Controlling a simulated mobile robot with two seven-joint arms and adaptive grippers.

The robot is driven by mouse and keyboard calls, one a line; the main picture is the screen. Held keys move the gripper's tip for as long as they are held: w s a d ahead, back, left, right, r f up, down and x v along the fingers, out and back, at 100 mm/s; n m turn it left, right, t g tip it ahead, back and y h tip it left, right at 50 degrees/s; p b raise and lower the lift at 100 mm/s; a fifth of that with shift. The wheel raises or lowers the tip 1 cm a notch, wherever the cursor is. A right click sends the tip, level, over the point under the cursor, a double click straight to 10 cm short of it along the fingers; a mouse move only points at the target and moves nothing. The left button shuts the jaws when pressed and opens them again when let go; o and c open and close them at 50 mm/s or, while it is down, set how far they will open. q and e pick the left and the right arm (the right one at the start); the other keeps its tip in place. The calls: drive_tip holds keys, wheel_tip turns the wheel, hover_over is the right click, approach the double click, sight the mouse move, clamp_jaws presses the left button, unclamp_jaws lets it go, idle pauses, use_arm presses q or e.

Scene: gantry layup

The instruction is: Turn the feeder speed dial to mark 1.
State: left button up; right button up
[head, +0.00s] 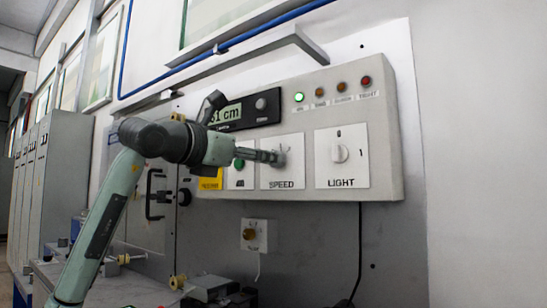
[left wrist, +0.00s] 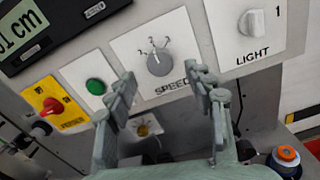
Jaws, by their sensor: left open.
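The grey feeder speed dial (left wrist: 160,63) sits on a white plate labelled SPEED, with small marks around its upper side. I cannot tell for sure which mark its pointer faces. In the head view the SPEED plate (head: 290,177) is on the control box, and the gripper partly covers the dial. My left gripper (head: 277,157) is in front of the dial. In the left wrist view its two fingers (left wrist: 166,82) are spread apart, with the dial between and beyond the tips. Nothing is held, and contact with the dial cannot be told. My right gripper is not in view.
A LIGHT knob (head: 340,153) is right of the SPEED plate. A green button (left wrist: 95,87) and a red switch on a yellow plate (left wrist: 54,107) are to its left. A display (head: 228,114) and several indicator lamps are above. A brass knob (head: 249,234) is below.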

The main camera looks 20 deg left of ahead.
use_arm(q)
drive_tip(key=x, duration=0.4)
drive_tip(key=shift+w+d+f+p, duration=0.1)
drive_tip(key=shift+w+p, duration=0.25)
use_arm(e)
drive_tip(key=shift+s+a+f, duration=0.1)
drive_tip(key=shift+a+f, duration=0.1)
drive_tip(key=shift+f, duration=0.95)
use_arm(q)
drive_tip(key=shift+c, duration=0.4)
drive_tip(key=c, duration=1.1)
drive_tip(key=shift+n+b, duration=1.3)
drive_tip(key=shift+n, duration=3.2)
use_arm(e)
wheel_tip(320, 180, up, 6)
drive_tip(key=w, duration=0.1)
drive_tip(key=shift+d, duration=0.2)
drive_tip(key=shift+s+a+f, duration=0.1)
